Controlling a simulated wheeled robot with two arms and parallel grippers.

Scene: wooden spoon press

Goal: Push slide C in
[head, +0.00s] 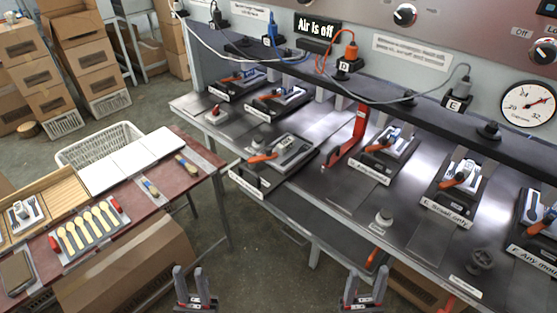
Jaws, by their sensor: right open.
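A black slide (262,174) carries a grey mould with an orange handle. Its front, with a white label (248,185), sticks out past the bench's front edge. The label is too small to read, but by its place in the row this appears to be slide C. The slides on either side sit further back on the bench. My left gripper (191,286) is open and empty at the bottom of the view, below and left of the slide. My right gripper (363,288) is open and empty at the bottom, right of centre. Both are apart from the slide.
A red upright lever (347,140) stands right of the slide. A grey knob (384,217) is on the bench front. Other slides include E (447,208) and D (371,172). At left, a red table (205,162) holds wooden spoons (88,229). Floor is clear between table and bench.

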